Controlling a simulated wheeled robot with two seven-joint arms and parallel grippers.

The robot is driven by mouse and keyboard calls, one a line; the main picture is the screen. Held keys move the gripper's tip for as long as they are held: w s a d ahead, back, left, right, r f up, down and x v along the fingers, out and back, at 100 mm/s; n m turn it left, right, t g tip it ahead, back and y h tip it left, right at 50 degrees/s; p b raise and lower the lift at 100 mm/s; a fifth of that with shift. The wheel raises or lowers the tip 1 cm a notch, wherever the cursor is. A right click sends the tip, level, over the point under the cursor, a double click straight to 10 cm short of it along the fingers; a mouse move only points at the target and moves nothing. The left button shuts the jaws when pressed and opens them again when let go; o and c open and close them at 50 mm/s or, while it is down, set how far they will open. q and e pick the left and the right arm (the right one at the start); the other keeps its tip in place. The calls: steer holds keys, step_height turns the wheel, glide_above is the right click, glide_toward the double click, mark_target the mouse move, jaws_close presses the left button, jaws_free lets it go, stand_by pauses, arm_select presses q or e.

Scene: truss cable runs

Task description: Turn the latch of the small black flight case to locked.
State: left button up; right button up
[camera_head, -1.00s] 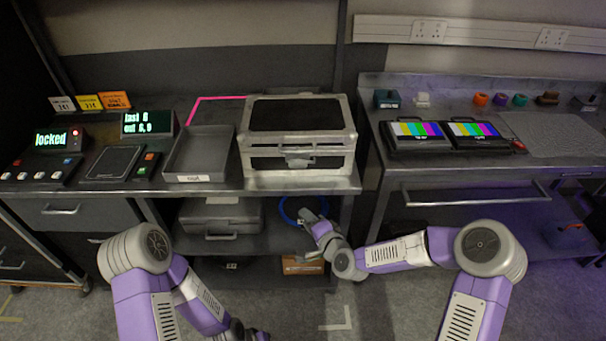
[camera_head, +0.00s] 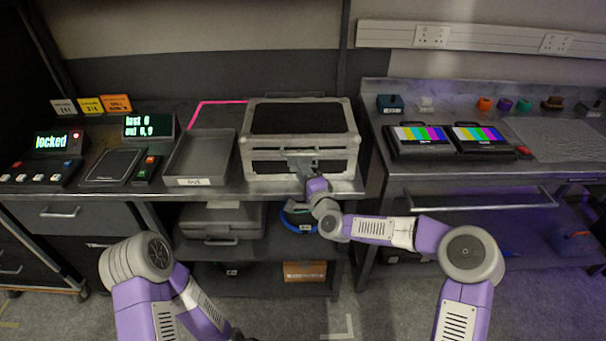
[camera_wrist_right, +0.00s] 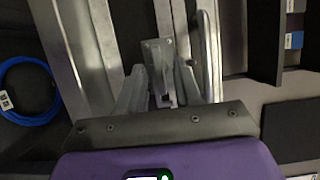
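The small black flight case (camera_head: 298,118) with silver edges stands closed on the left bench. Its latch is on the middle of the front face and mostly hidden by my right gripper (camera_head: 301,166) in the head view. In the right wrist view the metal latch (camera_wrist_right: 158,52) shows between the fingers of my right gripper (camera_wrist_right: 160,88). The fingers are apart, one on each side of it; I cannot tell whether they touch it. My left arm hangs at the lower left, and only a dark bit of its end shows at the bottom edge.
A grey tray (camera_head: 201,156) sits left of the case. A display reading "locked" (camera_head: 52,142) stands at the far left. A blue cable coil (camera_head: 294,222) and a grey case (camera_head: 222,221) lie on the shelf below. Two colour-bar monitors (camera_head: 449,138) stand on the right bench.

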jaws_close()
steer(key=shift+a+r+n, duration=0.1)
steer(key=shift+n, duration=0.2)
steer(key=n+p, duration=0.1)
steer(key=n+g+h+p, duration=0.1)
steer(key=n, duration=0.1)
steer(key=shift+r, duration=0.3)
steer(key=n+g+h+p, duration=0.1)
steer(key=n+p, duration=0.2)
steer(key=shift+a+r, duration=0.15)
steer(key=n+h+p, duration=0.1)
steer(key=p, duration=0.1)
steer(key=n+h+p, duration=0.1)
steer(key=n+p, duration=0.1)
steer(key=p, duration=0.1)
steer(key=n+g+h+p, duration=0.1)
steer(key=n+p, duration=0.1)
steer(key=p, duration=0.1)
steer(key=shift+a+r, duration=0.15)
steer(key=shift+a, duration=0.1)
steer(key=shift+f+n+h+p, duration=0.2)
steer(key=shift+n+h+p, duration=0.75)
steer(key=shift+p, duration=0.6)
steer(key=shift+f, duration=0.1)
